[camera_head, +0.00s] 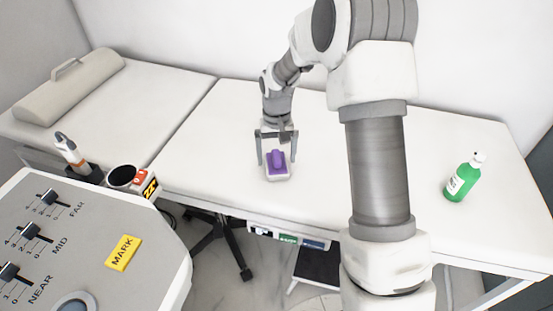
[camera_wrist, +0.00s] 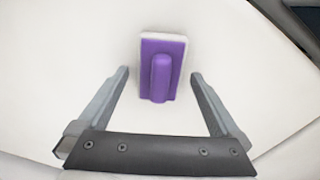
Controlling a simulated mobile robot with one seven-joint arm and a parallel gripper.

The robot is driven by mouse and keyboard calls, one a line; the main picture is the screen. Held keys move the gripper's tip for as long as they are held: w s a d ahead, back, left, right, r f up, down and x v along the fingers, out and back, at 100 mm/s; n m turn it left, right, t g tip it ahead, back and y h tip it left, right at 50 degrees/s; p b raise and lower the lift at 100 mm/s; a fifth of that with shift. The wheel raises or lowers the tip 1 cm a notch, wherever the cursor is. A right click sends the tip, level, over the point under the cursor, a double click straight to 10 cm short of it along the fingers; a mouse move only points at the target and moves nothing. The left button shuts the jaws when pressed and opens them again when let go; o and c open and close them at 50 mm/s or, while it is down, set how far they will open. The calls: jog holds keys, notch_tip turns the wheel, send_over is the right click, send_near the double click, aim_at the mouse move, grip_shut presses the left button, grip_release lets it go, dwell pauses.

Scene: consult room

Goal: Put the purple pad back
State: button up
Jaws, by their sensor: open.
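The purple pad (camera_head: 277,161) lies on the white padded table (camera_head: 225,150), near its front edge. It has a raised purple grip on top and a white layer underneath. In the wrist view the pad (camera_wrist: 162,70) sits just beyond the fingertips, centred between them. My gripper (camera_head: 277,148) is above the pad and points down at it. In the wrist view my gripper (camera_wrist: 160,75) is open, with bare white surface showing between each finger and the pad. Nothing is held.
A green bottle (camera_head: 463,179) stands at the table's right. A grey console (camera_head: 70,240) with sliders and a yellow MARK label (camera_head: 123,253) fills the lower left. A dark round cup (camera_head: 121,177) and a white probe (camera_head: 70,150) are beside it. A bolster (camera_head: 70,84) lies at far left.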

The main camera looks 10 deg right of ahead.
aim_at(276, 156)
notch_tip(276, 156, up, 10)
jog(key=p, duration=0.2)
jog(key=s+d+r+t, duration=0.2)
jog(key=s+r+t, duration=0.1)
jog(key=s+r, duration=0.95)
jog(key=s+r+t, duration=0.2)
jog(key=s+r, duration=0.1)
jog(key=s, duration=1.2)
jog(key=shift+s+d+n+t, duration=0.15)
jog(key=shift+d+n+t, duration=0.15)
jog(key=shift+d, duration=0.1)
jog(key=shift+r, duration=0.1)
notch_tip(276, 156, up, 15)
jog(key=p, duration=1.5)
jog(key=shift+r+p, duration=0.2)
jog(key=shift+p, duration=0.15)
